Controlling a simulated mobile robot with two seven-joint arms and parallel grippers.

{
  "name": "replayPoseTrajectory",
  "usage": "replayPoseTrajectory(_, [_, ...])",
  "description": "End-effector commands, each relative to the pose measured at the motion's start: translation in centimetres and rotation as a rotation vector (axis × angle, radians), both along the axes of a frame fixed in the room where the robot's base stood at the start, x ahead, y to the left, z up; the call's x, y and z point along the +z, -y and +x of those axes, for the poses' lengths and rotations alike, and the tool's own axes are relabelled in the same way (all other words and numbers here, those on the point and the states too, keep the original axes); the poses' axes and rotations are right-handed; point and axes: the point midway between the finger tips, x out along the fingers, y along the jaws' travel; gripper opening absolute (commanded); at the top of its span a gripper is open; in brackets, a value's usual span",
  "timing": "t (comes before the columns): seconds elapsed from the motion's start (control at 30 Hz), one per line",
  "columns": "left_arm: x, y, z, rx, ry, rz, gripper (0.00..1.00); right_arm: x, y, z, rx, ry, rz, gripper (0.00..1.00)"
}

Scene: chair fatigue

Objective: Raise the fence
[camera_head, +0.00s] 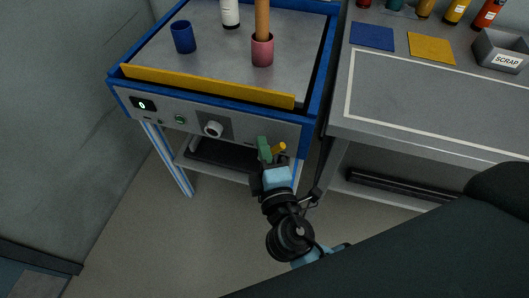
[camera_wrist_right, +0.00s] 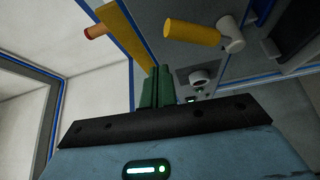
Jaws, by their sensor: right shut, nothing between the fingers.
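The fence is probably the long yellow bar (camera_head: 205,87) along the front edge of the blue-framed machine table (camera_head: 222,45); it also shows in the right wrist view (camera_wrist_right: 138,48). A yellow lever handle (camera_head: 279,148) sticks out from the right part of the front panel. In the right wrist view the yellow handle (camera_wrist_right: 192,33) sits on a grey pivot. My right gripper (camera_head: 264,146), with green fingers, is shut and empty just left of the handle. Its fingertips (camera_wrist_right: 157,82) appear apart from the handle in the wrist view. My left gripper is not in view.
The front panel has a display (camera_head: 143,104), a green button (camera_head: 179,119) and a round knob (camera_head: 213,129). A blue cup (camera_head: 183,37) and a pink cup (camera_head: 262,50) holding a wooden rod stand on the tabletop. A grey workbench (camera_head: 430,105) with a scrap bin (camera_head: 500,52) stands at right.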

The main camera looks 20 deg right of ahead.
Motion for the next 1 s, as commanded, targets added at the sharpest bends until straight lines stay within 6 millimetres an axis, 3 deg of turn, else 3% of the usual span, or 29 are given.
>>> replayPoseTrajectory(0.07, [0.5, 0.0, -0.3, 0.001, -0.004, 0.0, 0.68, 0.9, 0.2, 0.5, 0.001, 0.004, 0.0, 0.0])
replayPoseTrajectory(0.3, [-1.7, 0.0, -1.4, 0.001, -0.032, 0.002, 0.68, -1.8, -1.0, -4.1, 0.002, -0.006, 0.0, 0.0])
replayPoseTrajectory(0.6, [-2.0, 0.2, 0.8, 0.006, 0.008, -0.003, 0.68, -3.1, -1.9, -8.0, 0.003, -0.002, -0.001, 0.0])
replayPoseTrajectory(1.0, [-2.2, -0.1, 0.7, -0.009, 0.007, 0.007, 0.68, -3.1, -2.1, -8.6, 0.002, 0.002, 0.0, 0.0])
